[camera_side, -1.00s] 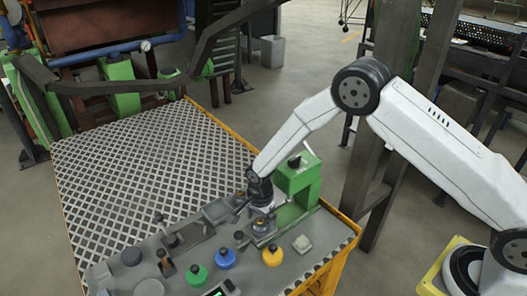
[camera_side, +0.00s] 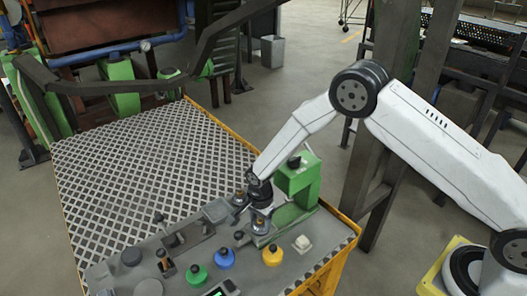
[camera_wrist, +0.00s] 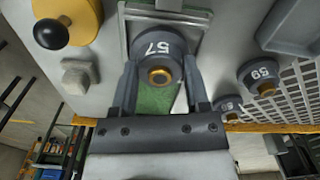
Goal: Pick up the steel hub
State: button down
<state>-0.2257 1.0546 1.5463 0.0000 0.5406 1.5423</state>
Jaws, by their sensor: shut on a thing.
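A dark grey steel hub marked 57, with a brass-coloured centre (camera_wrist: 158,74), sits between the two fingers of my gripper (camera_wrist: 160,84) in the wrist view. The fingers are shut on its sides. In the side view my gripper (camera_side: 261,203) points down at the front of the green press-like fixture (camera_side: 298,178), low over the bench. The held hub (camera_side: 260,227) shows there just below the gripper, partly covered. I cannot tell whether it is clear of the surface. Two more hubs, one marked 59 (camera_wrist: 258,76) and a smaller-looking one (camera_wrist: 229,106), stand to the right in the wrist view.
Yellow (camera_side: 272,257), blue (camera_side: 225,258) and green (camera_side: 197,274) knobs stand along the bench front. A pale block (camera_side: 302,243) lies right of the yellow knob. The gridded table top (camera_side: 145,170) at left is clear. A dark post (camera_side: 385,130) rises behind the bench at right.

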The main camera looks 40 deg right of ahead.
jog(key=shift+r, duration=0.15)
jog(key=shift+w+r, duration=0.1)
jog(key=shift+r, duration=0.6)
jog(key=s+d+r, duration=0.2)
jog(key=s+r, duration=0.9)
jog(key=s, duration=0.3)
jog(key=shift+d+r, duration=0.2)
jog(key=shift+d, duration=0.1)
jog(key=shift+w+n, duration=0.1)
jog(key=shift+n, duration=0.2)
jog(key=shift+r+n, duration=0.15)
jog(key=shift+n, duration=2.65)
